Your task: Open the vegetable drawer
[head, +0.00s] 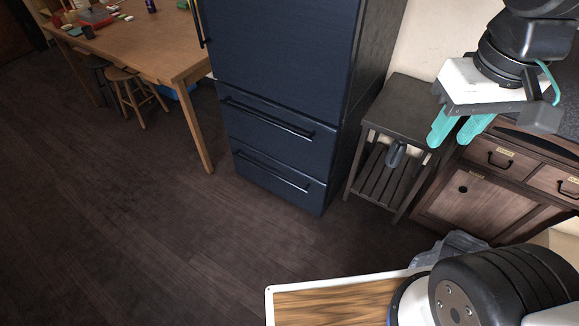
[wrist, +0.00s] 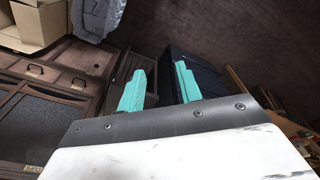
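A dark blue refrigerator (head: 283,60) stands at the centre of the head view. It has two drawers low down, an upper drawer (head: 262,135) and a lower drawer (head: 270,182), each with a dark horizontal bar handle. Both drawers look shut. No label tells which is the vegetable drawer. My gripper (head: 450,138) hangs to the right of the refrigerator, away from its handles. Its two teal fingers are apart with nothing between them, as the wrist view also shows (wrist: 160,72).
A dark slatted side stand (head: 402,110) stands right of the refrigerator, beside wooden cabinets (head: 490,190). A wooden table (head: 150,45) with stools (head: 128,90) is at the left. The dark plank floor (head: 150,240) before the refrigerator is clear. The wrist view shows a cardboard box (wrist: 45,25).

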